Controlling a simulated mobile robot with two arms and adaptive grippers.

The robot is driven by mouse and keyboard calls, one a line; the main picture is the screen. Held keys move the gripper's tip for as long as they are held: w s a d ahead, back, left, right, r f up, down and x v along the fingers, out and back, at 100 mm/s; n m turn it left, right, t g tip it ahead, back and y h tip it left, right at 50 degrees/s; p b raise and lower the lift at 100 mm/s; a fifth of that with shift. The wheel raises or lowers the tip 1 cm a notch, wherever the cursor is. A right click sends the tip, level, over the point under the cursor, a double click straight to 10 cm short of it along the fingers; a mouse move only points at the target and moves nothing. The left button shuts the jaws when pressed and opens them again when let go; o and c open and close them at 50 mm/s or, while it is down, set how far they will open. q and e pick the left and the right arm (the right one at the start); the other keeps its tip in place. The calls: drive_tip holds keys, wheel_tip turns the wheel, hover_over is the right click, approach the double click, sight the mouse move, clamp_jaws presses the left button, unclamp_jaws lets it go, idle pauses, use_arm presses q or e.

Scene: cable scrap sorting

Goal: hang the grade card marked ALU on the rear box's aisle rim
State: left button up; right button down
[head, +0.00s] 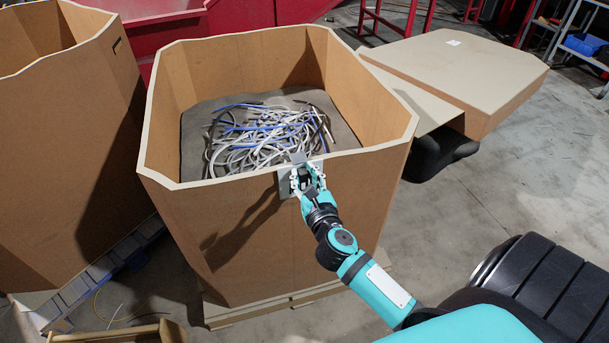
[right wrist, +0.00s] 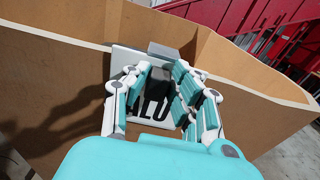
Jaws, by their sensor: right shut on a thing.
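The grade card (right wrist: 124,61) is a grey plate at the box's near rim, with dark letters partly hidden by my fingers; "LU" can be read. A grey hook or tab (right wrist: 165,50) at its top reaches over the rim. In the head view the card (head: 285,184) lies against the outer face of the large cardboard box (head: 225,236), at the rim. My right gripper (head: 305,180) is shut on the card; it also shows in the right wrist view (right wrist: 160,88). I cannot tell whether the hook rests fully on the rim. My left gripper is not in view.
The box holds tangled grey and blue cables (head: 262,140). Another cardboard box (head: 65,150) stands at left, and a cardboard lid or closed carton (head: 455,70) lies at right. A wooden item (head: 125,333) is at the bottom left. Floor is open at right.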

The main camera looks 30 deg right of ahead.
idle(0.3)
drive_tip(key=c, duration=1)
unclamp_jaws()
drive_tip(key=shift+c, duration=0.2)
drive_tip(key=shift+s+f, duration=0.1)
drive_tip(key=v, duration=1.1)
drive_tip(key=shift+s+a, duration=0.2)
drive_tip(key=shift+s, duration=0.2)
